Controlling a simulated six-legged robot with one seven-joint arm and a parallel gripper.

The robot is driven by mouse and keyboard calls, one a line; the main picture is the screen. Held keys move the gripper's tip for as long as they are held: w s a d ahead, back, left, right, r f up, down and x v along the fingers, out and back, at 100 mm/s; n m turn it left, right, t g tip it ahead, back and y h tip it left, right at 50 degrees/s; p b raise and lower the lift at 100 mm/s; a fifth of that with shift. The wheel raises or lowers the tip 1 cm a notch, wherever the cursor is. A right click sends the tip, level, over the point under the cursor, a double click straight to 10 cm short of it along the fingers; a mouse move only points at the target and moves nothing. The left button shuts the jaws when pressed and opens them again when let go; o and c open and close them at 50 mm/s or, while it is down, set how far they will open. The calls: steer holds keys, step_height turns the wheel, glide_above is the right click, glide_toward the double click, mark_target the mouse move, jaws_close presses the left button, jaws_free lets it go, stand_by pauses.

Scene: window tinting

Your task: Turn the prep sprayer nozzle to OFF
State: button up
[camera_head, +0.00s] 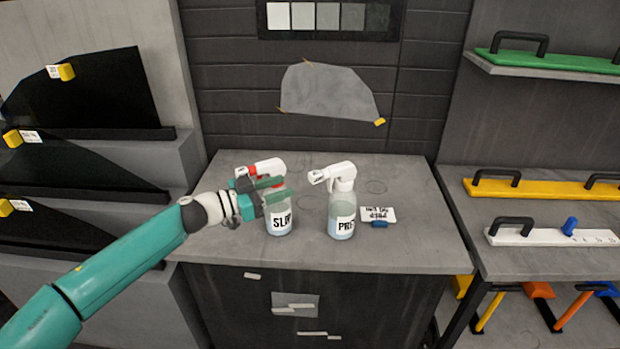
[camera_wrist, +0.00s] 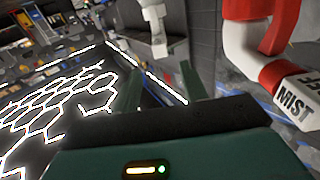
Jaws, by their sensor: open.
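The prep sprayer (camera_head: 342,220), a clear bottle with a white head and a label starting "PRE", stands upright on the grey bench top. Its nozzle (camera_head: 318,176) points left; its setting is too small to read. A white sprayer head (camera_wrist: 154,20) shows at the top of the wrist view. My gripper (camera_head: 283,189) is open and empty, with green fingers left of the prep sprayer and in front of the slip sprayer (camera_head: 279,219). It also shows in the wrist view (camera_wrist: 152,62). No contact with the prep nozzle is visible.
A red-and-white sprayer head with a nozzle (camera_wrist: 298,98) marked "MIST" is close on the right in the wrist view. A white card (camera_head: 392,214) and a small blue object (camera_head: 380,224) lie right of the prep bottle. The bench (camera_head: 420,250) front right is clear.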

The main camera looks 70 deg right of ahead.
mark_target(310, 178)
steer(key=x, duration=0.8)
steer(key=shift+s+d+f, duration=0.1)
steer(key=shift+s+d, duration=0.15)
steer(key=shift+d, duration=0.05)
jaws_close()
